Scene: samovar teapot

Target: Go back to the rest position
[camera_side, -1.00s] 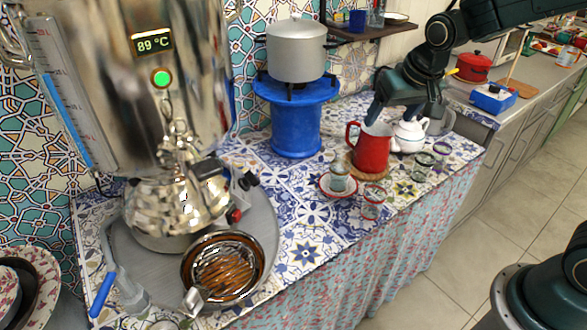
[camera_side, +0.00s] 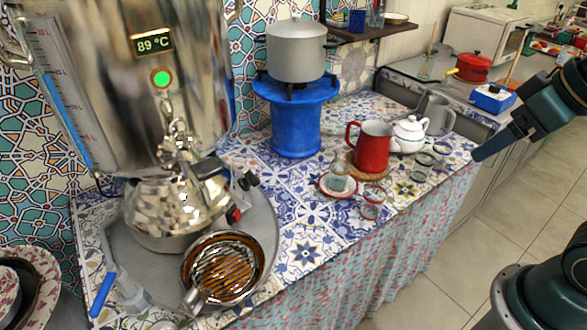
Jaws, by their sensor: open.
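My gripper (camera_side: 480,155) is at the right of the view, in front of the tiled counter's right end. It is open, points down and to the left, and holds nothing that I can see. Its two fingers overlap from this side, so the gap between them is hidden. It is apart from the white teapot (camera_side: 409,134) and the red pitcher (camera_side: 372,149), which stand upright on the counter to its left.
Small glasses (camera_side: 421,168) stand near the counter's front edge, close to my gripper. A grey pitcher (camera_side: 437,115) stands behind the teapot. The steel samovar (camera_side: 190,90) fills the left, and a blue stand (camera_side: 295,120) bears a pot (camera_side: 296,50).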

